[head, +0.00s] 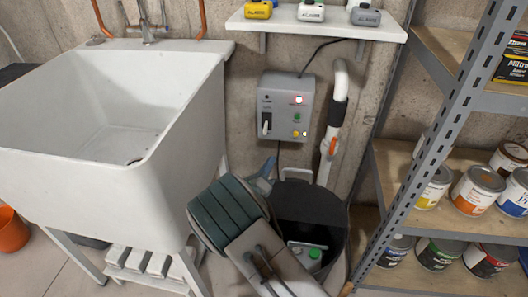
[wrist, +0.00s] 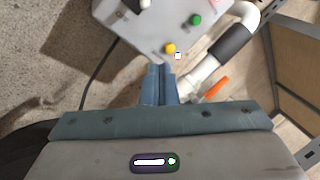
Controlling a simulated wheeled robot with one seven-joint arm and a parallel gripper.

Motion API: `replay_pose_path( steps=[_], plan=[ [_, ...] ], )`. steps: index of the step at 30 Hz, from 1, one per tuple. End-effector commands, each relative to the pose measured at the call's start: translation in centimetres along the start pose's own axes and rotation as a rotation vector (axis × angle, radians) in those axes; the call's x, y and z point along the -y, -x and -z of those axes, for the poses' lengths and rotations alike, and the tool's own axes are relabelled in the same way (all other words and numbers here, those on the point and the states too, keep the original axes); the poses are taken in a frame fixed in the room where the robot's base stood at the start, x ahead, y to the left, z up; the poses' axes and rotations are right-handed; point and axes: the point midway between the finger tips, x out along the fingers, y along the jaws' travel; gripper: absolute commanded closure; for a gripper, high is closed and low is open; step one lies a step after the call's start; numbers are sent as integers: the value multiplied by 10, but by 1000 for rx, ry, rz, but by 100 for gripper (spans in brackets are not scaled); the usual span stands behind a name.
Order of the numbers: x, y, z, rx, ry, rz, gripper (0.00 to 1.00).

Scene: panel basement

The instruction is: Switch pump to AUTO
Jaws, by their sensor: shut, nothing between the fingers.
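The grey pump control panel (head: 284,108) is on the concrete wall. It has a lit red lamp (head: 299,99), a green button (head: 297,117) and a yellow button (head: 296,133). A switch with a pale lever (head: 266,124) is at its left; the labels are too small to read. The panel (wrist: 150,30) also shows at the top of the wrist view, with its yellow button (wrist: 170,48) close above my fingertips. My gripper (head: 270,162) is below the panel, its blue fingers (wrist: 160,70) shut and empty. I cannot tell whether they touch the panel.
A white pipe with an orange valve handle (head: 333,147) runs right of the panel, above a dark sump basin (head: 310,212). A white sink (head: 110,110) stands left. A metal shelf with paint cans (head: 478,190) stands right. A wall shelf (head: 320,26) is above.

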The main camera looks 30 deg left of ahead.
Motion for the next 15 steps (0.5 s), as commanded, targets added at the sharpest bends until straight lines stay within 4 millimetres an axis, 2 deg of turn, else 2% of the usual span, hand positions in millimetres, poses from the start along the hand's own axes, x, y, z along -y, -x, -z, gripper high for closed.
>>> replay_pose_path(
  steps=[1, 3, 15],
  plan=[
    [-9, 4, 0, 21, 11, -4, 100],
    [-12, 6, -2, 36, 21, -7, 100],
    [-12, 5, -4, 40, 24, -9, 100]
  ],
)
